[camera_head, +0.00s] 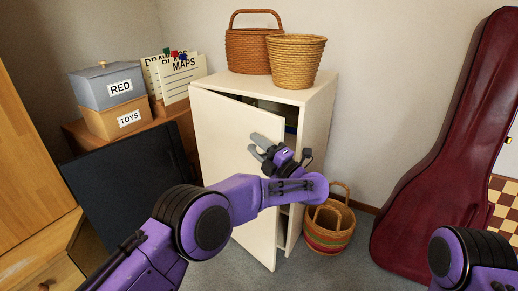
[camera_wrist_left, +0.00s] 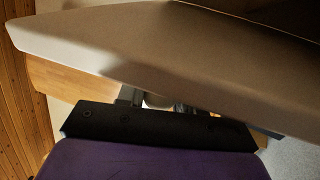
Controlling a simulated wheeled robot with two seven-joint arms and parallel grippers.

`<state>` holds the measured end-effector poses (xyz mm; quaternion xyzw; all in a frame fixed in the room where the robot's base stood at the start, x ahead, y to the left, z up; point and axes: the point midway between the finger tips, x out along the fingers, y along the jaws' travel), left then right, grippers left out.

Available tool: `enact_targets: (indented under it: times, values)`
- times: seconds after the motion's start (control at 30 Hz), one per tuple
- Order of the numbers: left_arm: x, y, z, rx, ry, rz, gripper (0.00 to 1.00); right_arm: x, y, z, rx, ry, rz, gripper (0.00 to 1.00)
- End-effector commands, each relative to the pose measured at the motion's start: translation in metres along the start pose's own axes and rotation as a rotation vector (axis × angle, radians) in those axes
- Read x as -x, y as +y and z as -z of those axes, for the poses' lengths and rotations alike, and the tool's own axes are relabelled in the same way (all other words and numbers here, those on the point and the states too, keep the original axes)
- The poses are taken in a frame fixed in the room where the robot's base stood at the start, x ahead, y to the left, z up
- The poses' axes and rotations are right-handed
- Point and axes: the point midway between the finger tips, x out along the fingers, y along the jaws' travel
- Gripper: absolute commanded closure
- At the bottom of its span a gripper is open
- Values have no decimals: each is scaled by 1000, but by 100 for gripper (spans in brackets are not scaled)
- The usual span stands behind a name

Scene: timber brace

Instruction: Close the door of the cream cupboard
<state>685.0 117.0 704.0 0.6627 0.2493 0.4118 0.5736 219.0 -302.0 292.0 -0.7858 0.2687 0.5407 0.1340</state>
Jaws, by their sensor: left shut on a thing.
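The cream cupboard (camera_head: 318,98) stands against the back wall. Its door (camera_head: 222,135) is ajar, swung out toward me, with a dark gap showing the inside along the top and right. My left gripper (camera_head: 262,147) is at the outer face of the door, near its free edge. It is shut; in the left wrist view (camera_wrist_left: 157,102) a small rounded pale part, seemingly the door's knob, shows between the fingers. The door panel (camera_wrist_left: 150,50) fills the top of that view. My right gripper is out of view; only part of that arm shows.
Two baskets (camera_head: 297,62) stand on the cupboard top. A striped basket (camera_head: 328,226) is on the floor right of the cupboard, with a red instrument case (camera_head: 432,190) beyond. Boxes (camera_head: 108,88) and a dark panel (camera_head: 130,185) are at the left.

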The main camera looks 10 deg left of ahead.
Motion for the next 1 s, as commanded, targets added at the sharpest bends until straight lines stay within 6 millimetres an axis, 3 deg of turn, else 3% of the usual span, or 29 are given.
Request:
enact_targets:
  times: [0.2, 0.23, 0.3, 0.67, 0.87, 1.0]
  values:
    - [-7, 3, 2, 4, 11, -5, 100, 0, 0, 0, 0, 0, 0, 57]
    - [-7, 3, 2, 4, 11, -5, 55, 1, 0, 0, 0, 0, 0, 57]
    - [-6, 3, 1, 4, 9, -5, 40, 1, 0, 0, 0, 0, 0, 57]
    - [11, 4, -4, 4, -7, -4, 40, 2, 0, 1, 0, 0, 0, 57]
    - [59, 2, -5, 4, -9, -3, 40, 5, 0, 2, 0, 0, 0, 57]
    - [85, -2, -3, 5, -3, 1, 40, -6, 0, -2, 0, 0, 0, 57]
